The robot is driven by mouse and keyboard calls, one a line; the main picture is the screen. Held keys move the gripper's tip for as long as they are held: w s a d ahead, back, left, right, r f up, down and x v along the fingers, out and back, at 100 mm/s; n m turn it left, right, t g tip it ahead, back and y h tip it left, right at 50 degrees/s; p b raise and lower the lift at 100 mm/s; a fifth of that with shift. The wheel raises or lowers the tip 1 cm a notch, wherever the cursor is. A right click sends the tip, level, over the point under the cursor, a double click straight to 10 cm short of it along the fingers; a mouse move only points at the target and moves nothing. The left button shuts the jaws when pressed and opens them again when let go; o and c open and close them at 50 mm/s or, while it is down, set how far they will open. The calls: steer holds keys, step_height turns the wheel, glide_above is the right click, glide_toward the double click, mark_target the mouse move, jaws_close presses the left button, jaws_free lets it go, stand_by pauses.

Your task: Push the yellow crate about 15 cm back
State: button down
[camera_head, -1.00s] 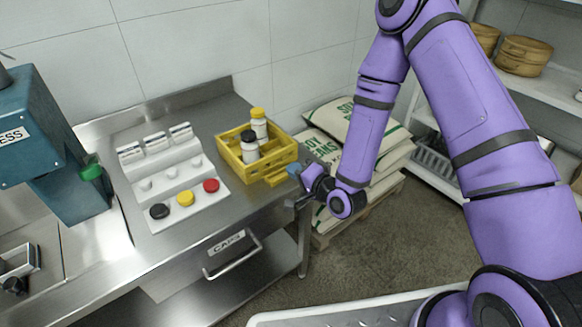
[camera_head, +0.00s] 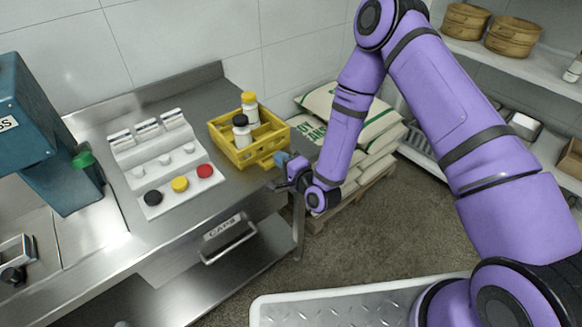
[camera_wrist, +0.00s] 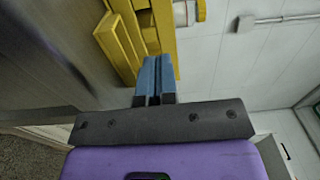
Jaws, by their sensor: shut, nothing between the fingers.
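The yellow crate (camera_head: 262,150) stands on the right end of the steel bench and holds a yellow-capped white bottle (camera_head: 250,108) and a black-capped white bottle (camera_head: 242,135). My gripper (camera_head: 281,159) is at the crate's near right corner, low beside its outer wall. In the wrist view the blue fingers (camera_wrist: 155,80) are together, with nothing between them. Their tips lie against or just in front of the yellow crate wall (camera_wrist: 122,45); I cannot tell whether they touch. Most of the crate's inside is hidden in the wrist view.
A white panel (camera_head: 165,165) with black, yellow and red knobs lies left of the crate. A teal machine (camera_head: 40,130) stands at far left. The tiled wall is behind the bench. Stacked sacks (camera_head: 370,130) stand right of the bench, near my arm. Bare bench (camera_head: 215,85) shows behind the crate.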

mark_target(265, 145)
steer(key=shift+x, duration=2.9)
steer(key=x, duration=1.5)
steer(key=shift+w+a, duration=0.15)
steer(key=shift+a, duration=0.05)
